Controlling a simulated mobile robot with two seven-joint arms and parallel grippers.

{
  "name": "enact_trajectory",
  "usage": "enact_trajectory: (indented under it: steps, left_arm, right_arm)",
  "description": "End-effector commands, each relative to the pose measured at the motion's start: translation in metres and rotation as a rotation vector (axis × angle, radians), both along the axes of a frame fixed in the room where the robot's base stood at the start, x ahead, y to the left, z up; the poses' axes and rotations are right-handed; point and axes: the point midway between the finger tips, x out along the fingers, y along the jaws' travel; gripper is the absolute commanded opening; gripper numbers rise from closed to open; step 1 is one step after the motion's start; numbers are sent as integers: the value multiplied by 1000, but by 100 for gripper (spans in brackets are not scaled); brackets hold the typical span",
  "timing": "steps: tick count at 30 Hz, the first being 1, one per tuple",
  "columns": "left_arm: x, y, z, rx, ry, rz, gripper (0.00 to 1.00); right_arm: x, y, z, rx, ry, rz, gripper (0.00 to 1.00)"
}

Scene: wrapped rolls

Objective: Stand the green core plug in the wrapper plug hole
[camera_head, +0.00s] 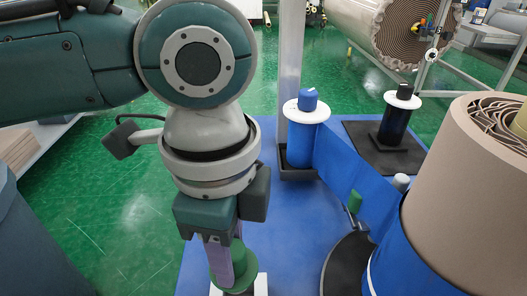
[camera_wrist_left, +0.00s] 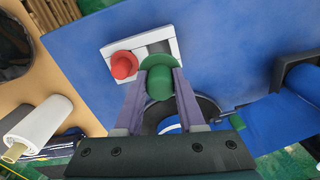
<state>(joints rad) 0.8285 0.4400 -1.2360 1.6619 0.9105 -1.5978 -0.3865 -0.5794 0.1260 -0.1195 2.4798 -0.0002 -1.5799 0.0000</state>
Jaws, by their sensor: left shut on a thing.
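The green core plug (camera_wrist_left: 160,82) is between the two lilac fingers of my left gripper (camera_wrist_left: 157,88), in the left wrist view. It has a wide flange and a narrower body. In the head view the left gripper (camera_head: 230,266) points down, with the green plug (camera_head: 240,270) at its fingertips, over the near part of the blue table. A white holder (camera_wrist_left: 108,50) with a dark recess lies under or just beyond the plug; I cannot tell whether they touch. A red plug (camera_wrist_left: 123,66) stands in this holder. I cannot make out the wrapper plug hole. My right gripper is not in view.
The blue table (camera_head: 300,222) carries a blue film roll (camera_head: 301,145), a dark post with a white disc (camera_head: 394,122), a black round plate (camera_head: 340,268) and a large brown wrapped roll (camera_head: 465,190). A small green piece (camera_head: 355,202) is beside the film.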

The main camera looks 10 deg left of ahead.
Motion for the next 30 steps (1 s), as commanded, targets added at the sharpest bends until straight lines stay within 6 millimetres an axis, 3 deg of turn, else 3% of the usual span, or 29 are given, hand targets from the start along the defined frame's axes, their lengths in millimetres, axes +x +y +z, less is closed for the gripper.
enact_trajectory:
  steps: [8, 23, 30]
  left_arm:
    - [0, 0, -13, 0, 0, -7, 0]
    - [0, 0, -57, 0, -2, -6, 0]
    - [-1, 0, -76, 0, 2, -4, 0]
  right_arm:
    - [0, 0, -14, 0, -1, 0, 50]
    - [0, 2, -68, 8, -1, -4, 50]
    - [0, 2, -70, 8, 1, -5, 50]
